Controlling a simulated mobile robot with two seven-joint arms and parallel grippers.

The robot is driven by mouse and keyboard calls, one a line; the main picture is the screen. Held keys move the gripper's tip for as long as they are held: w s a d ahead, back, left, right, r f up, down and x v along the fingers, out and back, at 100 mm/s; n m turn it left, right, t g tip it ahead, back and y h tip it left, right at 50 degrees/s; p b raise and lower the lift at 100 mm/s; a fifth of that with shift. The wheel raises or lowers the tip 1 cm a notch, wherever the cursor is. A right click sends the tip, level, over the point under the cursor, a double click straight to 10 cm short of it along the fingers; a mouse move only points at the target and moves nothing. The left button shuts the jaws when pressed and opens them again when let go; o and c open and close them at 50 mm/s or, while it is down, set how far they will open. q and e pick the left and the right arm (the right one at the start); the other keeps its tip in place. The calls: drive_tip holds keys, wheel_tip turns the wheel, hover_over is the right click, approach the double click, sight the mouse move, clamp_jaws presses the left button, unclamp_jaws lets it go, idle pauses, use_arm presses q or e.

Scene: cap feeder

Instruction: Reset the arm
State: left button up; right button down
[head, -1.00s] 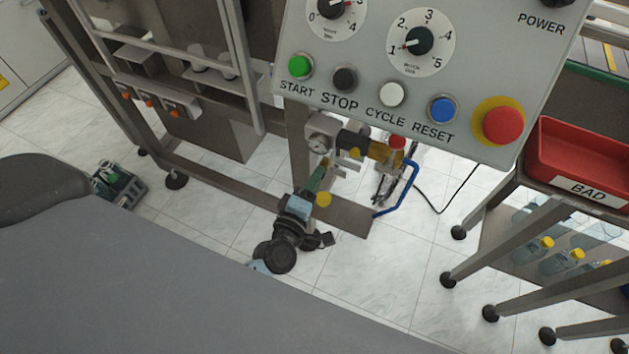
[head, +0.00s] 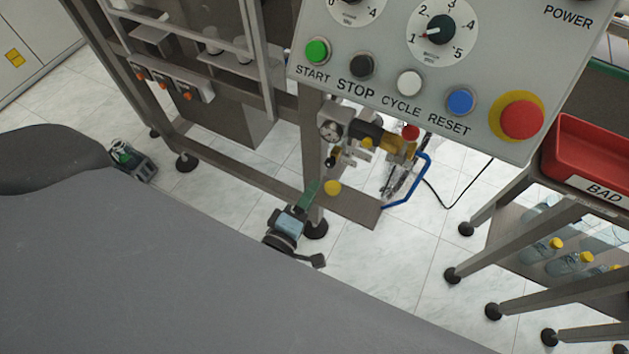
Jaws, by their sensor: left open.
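The blue RESET button (head: 460,102) is on the panel.
A red BAD bin (head: 585,150) stands at right above bottles. Tiled floor is clear between.

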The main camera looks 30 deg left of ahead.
use_arm(q)
drive_tip(key=shift+s, duration=0.1)
idle(0.5)
drive_tip(key=s+a+f+m+g+h, duration=0.1)
drive_tip(key=s+f+m+g, duration=0.4)
drive_tip(key=s, duration=0.6)
drive_tip(key=s+a+f+m+g, duration=0.1)
drive_tip(key=s+f+m+g, duration=0.1)
drive_tip(key=s+m, duration=0.65)
drive_tip(key=s+a+f+m+g+h, duration=0.1)
drive_tip(key=s+f+m+g, duration=0.3)
drive_tip(key=s, duration=0.8)
drive_tip(key=w+r+t+p, duration=0.1)
drive_tip(key=w+r+p, duration=0.2)
drive_tip(key=r+p, duration=0.4)
drive_tip(key=w+r+t+p, duration=0.1)
drive_tip(key=w+r+p, duration=0.2)
drive_tip(key=r+p, duration=0.4)
drive_tip(key=shift+a+r+y, duration=0.3)
drive_tip(key=shift+a+r, duration=0.15)
drive_tip(key=shift+r, duration=0.1)
use_arm(e)
drive_tip(key=w+r+t, duration=0.1)
drive_tip(key=w+r, duration=0.2)
drive_tip(key=r, duration=0.4)
drive_tip(key=w+r+t, duration=0.1)
drive_tip(key=w+r, duration=0.2)
drive_tip(key=r, duration=0.5)
drive_tip(key=shift+d, duration=0.4)
